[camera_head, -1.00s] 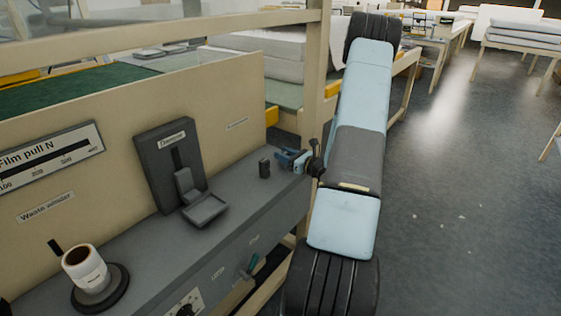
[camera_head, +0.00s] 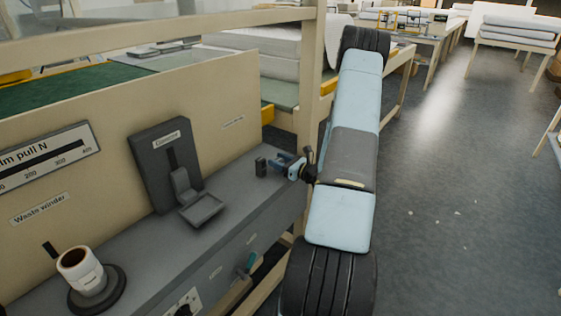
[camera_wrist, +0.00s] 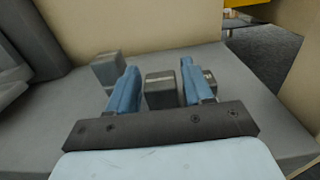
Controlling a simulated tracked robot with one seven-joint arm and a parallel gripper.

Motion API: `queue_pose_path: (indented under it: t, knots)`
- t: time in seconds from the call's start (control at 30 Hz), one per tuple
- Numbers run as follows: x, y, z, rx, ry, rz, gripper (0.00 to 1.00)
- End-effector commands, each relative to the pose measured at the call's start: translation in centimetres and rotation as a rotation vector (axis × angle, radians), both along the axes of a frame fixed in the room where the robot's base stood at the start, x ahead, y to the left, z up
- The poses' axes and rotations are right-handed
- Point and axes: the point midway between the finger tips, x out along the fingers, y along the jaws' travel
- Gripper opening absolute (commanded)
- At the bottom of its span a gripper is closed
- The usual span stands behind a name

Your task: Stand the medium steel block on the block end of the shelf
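My gripper (camera_wrist: 158,88) is open, with its two blue fingers on either side of a small grey steel block (camera_wrist: 159,91). Gaps show between this middle block and both fingers. A larger-looking block (camera_wrist: 108,71) stands outside the left finger. A third block (camera_wrist: 210,80) is partly hidden behind the right finger. In the head view my gripper (camera_head: 284,164) is low over the far end of the grey shelf (camera_head: 150,243). One dark block (camera_head: 261,167) stands just left of the fingers there; the others are hidden.
A dark grey upright stand with a small tray (camera_head: 203,209) is on the shelf. A cup on a round base (camera_head: 82,271) stands at the near end. A beige panel (camera_head: 90,130) backs the shelf, and a wooden post (camera_head: 310,90) rises by its far end.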

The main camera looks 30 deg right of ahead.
Motion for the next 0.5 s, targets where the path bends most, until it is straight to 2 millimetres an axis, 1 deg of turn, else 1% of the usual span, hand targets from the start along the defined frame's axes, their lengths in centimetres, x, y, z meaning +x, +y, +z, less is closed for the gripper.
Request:
queue_pose_path:
  t: [0.03, 0.1, 0.13, 0.4, 0.5]
  knots:
    - [-0.02, -0.07, 0.0, 0.0, 0.0, -0.001, 0.56]
    - [-0.03, -0.11, 0.0, 0.0, 0.0, -0.002, 0.63]
    - [-0.05, -0.13, 0.0, 0.0, 0.0, -0.002, 0.64]
    - [-0.1, -0.26, 0.17, 0.0, 0.0, -0.004, 0.64]
    - [-0.81, -0.62, 0.16, 0.0, 0.001, -0.007, 0.64]
